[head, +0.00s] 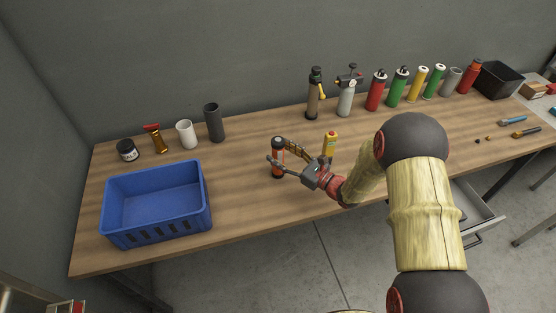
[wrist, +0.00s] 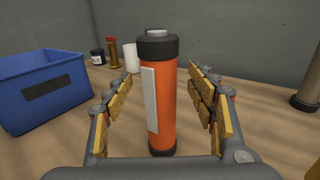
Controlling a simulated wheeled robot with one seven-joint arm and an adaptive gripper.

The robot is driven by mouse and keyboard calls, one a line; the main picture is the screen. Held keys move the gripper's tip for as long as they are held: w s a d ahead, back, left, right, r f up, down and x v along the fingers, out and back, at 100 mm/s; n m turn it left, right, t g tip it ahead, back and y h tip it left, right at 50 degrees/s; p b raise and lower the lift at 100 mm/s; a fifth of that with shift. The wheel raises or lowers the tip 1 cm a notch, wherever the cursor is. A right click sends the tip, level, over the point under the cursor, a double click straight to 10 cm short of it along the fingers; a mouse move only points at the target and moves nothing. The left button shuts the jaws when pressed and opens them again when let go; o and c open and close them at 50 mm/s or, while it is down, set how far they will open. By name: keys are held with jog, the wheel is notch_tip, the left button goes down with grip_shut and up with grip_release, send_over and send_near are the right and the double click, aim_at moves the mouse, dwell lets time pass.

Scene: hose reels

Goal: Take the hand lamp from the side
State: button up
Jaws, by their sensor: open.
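The hand lamp (head: 278,158) is an upright orange cylinder with black ends and a white label, standing on the wooden workbench. It also shows in the wrist view (wrist: 174,98), upright and near the middle. My gripper (head: 281,153) is open, with one finger on each side of the lamp. In the wrist view the gripper (wrist: 160,105) shows gaps between the lamp and both fingers, so it does not appear to touch.
A blue crate (head: 205,215) stands to the left on the workbench (head: 240,205). A yellow container (head: 329,143) stands just right of my gripper. White (head: 186,134) and dark (head: 214,122) cylinders stand behind the crate. Several bottles, including a red one (head: 375,92), line the back right.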

jog(key=shift+w+a, duration=0.45)
jog(key=shift+a, duration=0.15)
jog(key=shift+c, duration=0.6)
jog(key=c, duration=1.3)
